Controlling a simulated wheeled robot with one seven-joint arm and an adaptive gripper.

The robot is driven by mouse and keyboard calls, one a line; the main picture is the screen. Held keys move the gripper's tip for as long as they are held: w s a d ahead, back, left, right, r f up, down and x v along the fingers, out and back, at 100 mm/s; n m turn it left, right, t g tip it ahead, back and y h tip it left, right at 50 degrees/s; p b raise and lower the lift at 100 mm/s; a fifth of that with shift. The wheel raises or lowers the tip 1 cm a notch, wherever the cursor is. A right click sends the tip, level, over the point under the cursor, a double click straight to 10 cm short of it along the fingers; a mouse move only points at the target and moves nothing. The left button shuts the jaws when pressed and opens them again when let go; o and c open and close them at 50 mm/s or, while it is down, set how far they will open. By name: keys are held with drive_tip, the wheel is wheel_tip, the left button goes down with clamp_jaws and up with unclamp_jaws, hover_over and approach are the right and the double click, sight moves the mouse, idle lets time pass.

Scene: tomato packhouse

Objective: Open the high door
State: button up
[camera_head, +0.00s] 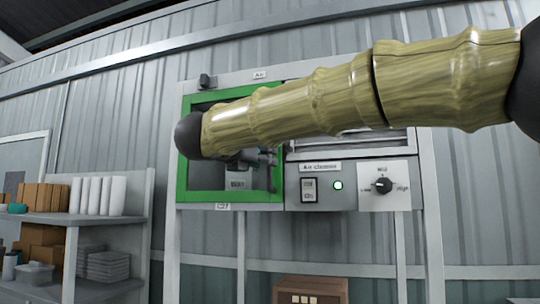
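A green-framed door (185,172) is on the upper left of a grey wall cabinet. It looks flush with the cabinet front, though my arm covers much of it and its handle is not clear. Through its dark middle a pale labelled box (238,180) shows inside. My arm crosses from the right, its black joint over the door's left side. Dark parts that look like my gripper (268,158) show below the arm, near the door's right frame bar. Whether they touch it, and how the fingers stand, I cannot tell.
A shelf (128,221) with white rolls and boxes stands left. A brown box (310,288) is below.

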sight(270, 184)
drive_tip(key=shift+p+x, duration=0.5)
drive_tip(key=shift+x, duration=1.6)
clamp_jaws()
